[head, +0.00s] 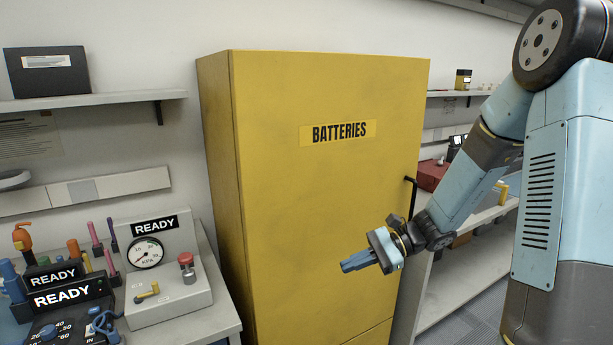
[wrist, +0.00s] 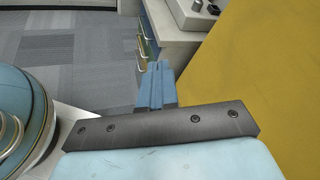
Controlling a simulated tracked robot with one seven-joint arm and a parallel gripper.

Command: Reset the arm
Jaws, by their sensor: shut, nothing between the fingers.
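My gripper (head: 357,262) is in the middle right of the head view, held in front of the lower part of the yellow cabinet. Its blue fingers point left and are closed together with nothing between them. In the wrist view the shut fingers (wrist: 157,84) show at the centre, with the floor and a bench side beyond. My blue and grey arm (head: 462,190) reaches down and left from the right side of the head view. The wrist is close to the cabinet's black handle in the picture; I cannot tell the gap.
The yellow cabinet (head: 300,200), labelled BATTERIES, is shut. A bench at left holds a gauge unit (head: 165,270) and READY boxes (head: 65,292) with tools. Shelves (head: 465,270) with a red case (head: 432,175) stand behind my arm. Grey carpet (wrist: 75,50) is clear in the wrist view.

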